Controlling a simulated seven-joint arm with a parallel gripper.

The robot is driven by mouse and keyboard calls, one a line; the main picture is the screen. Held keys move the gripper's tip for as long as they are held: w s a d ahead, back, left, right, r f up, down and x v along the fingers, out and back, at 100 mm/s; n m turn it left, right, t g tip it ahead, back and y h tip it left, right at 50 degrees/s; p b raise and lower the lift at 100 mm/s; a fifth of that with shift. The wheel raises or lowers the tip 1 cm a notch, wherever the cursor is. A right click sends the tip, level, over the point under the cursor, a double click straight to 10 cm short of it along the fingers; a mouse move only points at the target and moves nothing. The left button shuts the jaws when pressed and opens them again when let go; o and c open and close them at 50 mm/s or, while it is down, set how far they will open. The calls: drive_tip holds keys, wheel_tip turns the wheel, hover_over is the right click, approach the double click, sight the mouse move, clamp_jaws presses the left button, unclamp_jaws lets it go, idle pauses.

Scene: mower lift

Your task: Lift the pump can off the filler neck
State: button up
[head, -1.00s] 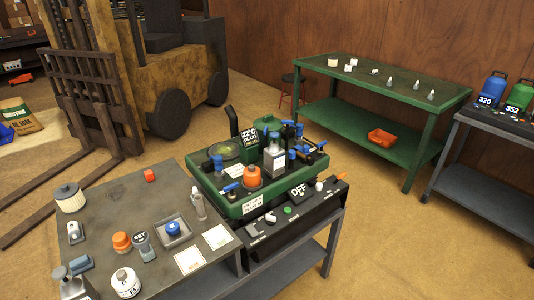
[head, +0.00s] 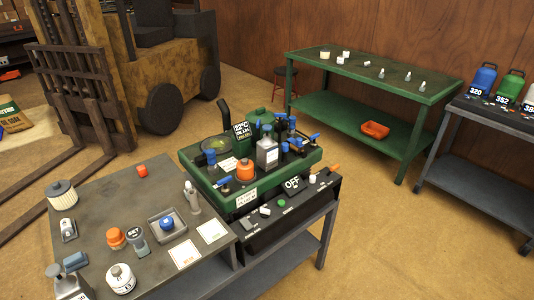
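A grey metal can with a narrow top and a pale label (head: 267,152), which looks like the pump can, stands upright on the green machine deck (head: 200,172). Its base meets the deck area behind the orange cap (head: 245,169). A filler neck under it is hidden, so I cannot tell how the can sits on it. A similar grey can (head: 68,286) stands at the front left corner of the grey table, partly cut off. My gripper is not in view.
Blue-handled valves (head: 290,140) crowd the can's right side, and a black upright pipe (head: 224,112) rises at the back left. The grey table (head: 100,205) holds several small items and a tray (head: 182,233). A green bench (head: 400,85) stands behind, a forklift (head: 165,60) at the back left.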

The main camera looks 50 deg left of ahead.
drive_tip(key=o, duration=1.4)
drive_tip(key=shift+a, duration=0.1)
